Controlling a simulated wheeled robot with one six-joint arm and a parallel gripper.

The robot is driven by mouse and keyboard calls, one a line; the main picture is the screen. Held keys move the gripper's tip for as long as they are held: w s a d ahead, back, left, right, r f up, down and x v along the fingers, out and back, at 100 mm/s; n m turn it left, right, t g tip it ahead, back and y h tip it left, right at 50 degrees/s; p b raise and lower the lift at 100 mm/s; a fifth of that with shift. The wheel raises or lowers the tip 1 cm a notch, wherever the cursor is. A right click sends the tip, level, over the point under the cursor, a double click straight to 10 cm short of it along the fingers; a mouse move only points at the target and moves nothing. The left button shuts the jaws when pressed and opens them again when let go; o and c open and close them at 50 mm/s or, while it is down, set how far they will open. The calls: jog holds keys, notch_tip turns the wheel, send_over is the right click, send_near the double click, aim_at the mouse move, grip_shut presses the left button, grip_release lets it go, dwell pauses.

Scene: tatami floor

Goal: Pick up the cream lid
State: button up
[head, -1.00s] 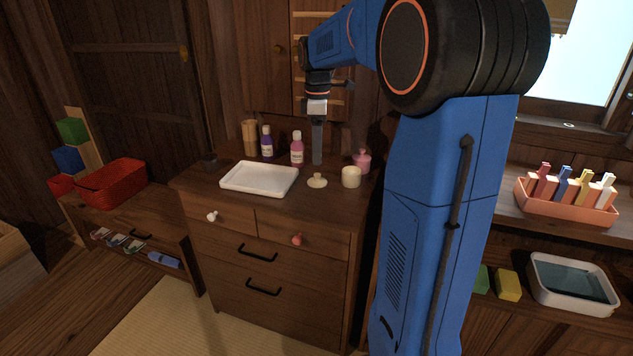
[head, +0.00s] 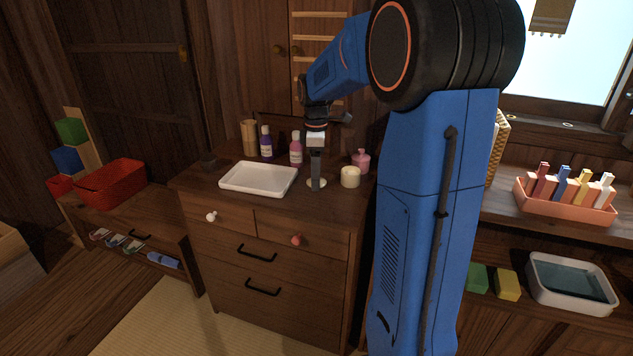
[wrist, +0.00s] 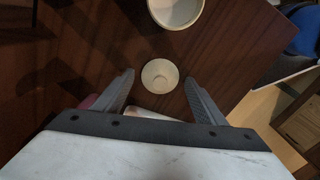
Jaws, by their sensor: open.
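The cream lid (head: 323,184) lies on the dresser top, partly hidden behind my gripper (head: 316,186) in the head view. In the wrist view the lid (wrist: 160,76) is a small round disc with a knob. It lies between the two fingertips of my gripper (wrist: 159,77), with a gap on each side. My gripper is open, points down and holds nothing. In the head view its tips are low, at the lid; I cannot tell their exact height above the wood.
A cream jar (head: 350,177) stands just right of the lid; it also shows in the wrist view (wrist: 176,8). A white tray (head: 258,180) lies to the left. Pink bottles (head: 361,162) (head: 296,150), a purple bottle (head: 266,143) and a wooden cup (head: 249,136) stand behind.

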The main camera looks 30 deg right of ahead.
jog(key=c, duration=1.1)
jog(key=shift+r, duration=0.1)
